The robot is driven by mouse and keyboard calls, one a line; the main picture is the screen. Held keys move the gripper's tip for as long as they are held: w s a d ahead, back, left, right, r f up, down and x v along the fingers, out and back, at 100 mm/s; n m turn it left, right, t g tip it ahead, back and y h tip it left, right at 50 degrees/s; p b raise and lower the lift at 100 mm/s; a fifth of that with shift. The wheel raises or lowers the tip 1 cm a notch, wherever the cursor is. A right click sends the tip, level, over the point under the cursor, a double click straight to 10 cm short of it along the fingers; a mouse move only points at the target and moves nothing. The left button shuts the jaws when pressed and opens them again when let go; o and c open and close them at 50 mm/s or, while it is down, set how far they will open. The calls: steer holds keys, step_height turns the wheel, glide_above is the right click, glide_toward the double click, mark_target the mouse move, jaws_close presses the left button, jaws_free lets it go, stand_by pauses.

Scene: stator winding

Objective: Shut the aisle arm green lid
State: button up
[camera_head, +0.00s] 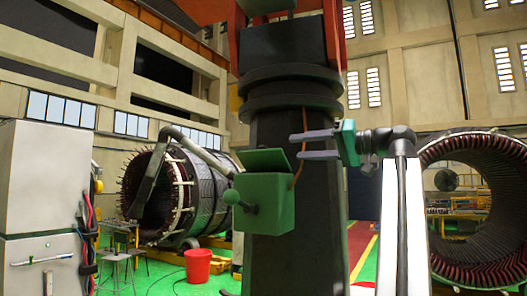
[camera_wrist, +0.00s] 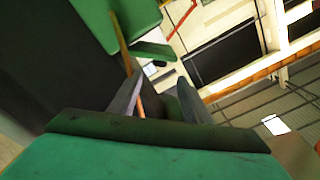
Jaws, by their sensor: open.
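The green lid (camera_head: 264,160) stands raised and tilted on top of the green box (camera_head: 268,205), which is fixed to the dark column in the head view. The lid is open. My gripper (camera_head: 296,146) is just right of the lid at about its height, with its two grey fingers pointing left. The fingers are apart with nothing between them, and no contact with the lid shows. In the wrist view the fingers (camera_wrist: 158,78) are spread. Green parts (camera_wrist: 118,22) lie beyond them at the top; I cannot tell there which is the lid and which the box.
The dark column (camera_head: 297,110) stands behind the box and close to my gripper. A thin orange cable (camera_head: 299,170) runs down it. A jointed arm with a dark knob (camera_head: 232,197) meets the box's left side. A red bucket (camera_head: 198,265) stands on the green floor.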

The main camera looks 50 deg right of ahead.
mark_target(264, 150)
steer(key=b+x, duration=0.1)
steer(key=x, duration=1.2)
steer(key=shift+w, duration=0.1)
jaws_close()
